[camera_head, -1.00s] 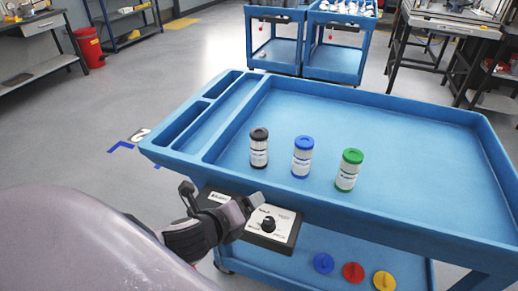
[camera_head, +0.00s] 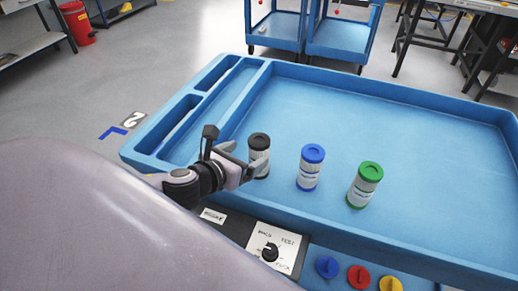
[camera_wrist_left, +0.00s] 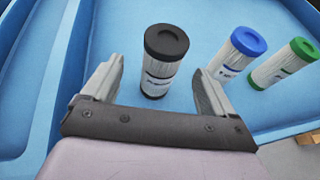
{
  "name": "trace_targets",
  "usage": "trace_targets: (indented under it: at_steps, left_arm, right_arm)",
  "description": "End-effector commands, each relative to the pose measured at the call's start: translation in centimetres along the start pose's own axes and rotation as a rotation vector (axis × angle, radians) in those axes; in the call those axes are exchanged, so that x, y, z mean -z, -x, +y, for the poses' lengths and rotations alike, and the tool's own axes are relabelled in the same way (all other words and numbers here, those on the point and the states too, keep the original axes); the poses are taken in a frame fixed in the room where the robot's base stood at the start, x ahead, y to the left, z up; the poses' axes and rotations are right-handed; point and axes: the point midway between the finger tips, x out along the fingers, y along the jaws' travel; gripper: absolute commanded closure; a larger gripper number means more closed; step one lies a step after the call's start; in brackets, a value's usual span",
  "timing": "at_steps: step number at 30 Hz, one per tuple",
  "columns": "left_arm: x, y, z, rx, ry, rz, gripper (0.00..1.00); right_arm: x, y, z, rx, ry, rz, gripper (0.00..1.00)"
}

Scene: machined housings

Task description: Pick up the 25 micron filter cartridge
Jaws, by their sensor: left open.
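Three white filter cartridges stand upright in a row on the blue cart's tray: one with black caps (camera_head: 259,154), one with blue caps (camera_head: 311,167) and one with green caps (camera_head: 364,185). Their label print is too small to read, so I cannot tell which is 25 micron. My left gripper (camera_head: 236,154) is open and empty beside the black-capped cartridge, partly covering it. In the left wrist view, the black-capped cartridge (camera_wrist_left: 162,62) shows between the spread fingers, with the blue-capped (camera_wrist_left: 237,55) and green-capped (camera_wrist_left: 284,64) ones to the right. My right gripper is out of view.
The cart's tray (camera_head: 390,125) has a raised rim and narrow compartments (camera_head: 180,130) at left. A control box with a knob (camera_head: 272,250) is at its front. Red (camera_head: 358,275), blue and yellow round items sit below. The tray behind the cartridges is clear.

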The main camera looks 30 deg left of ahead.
Motion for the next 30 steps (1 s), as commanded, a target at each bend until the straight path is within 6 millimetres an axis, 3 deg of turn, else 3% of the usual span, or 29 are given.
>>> trace_targets:
  at_steps: [18,29,30]
  left_arm:
    - [0.5,-6.2,-0.3,0.000,0.003,0.000,0.13]
    - [0.5,-6.8,-0.3,0.001,0.001,0.001,0.13]
    - [0.5,-6.8,-0.3,0.001,0.001,0.001,0.26]
  right_arm:
    - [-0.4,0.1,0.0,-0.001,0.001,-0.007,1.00]
    - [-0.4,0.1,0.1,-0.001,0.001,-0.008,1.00]
    - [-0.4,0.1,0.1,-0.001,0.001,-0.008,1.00]
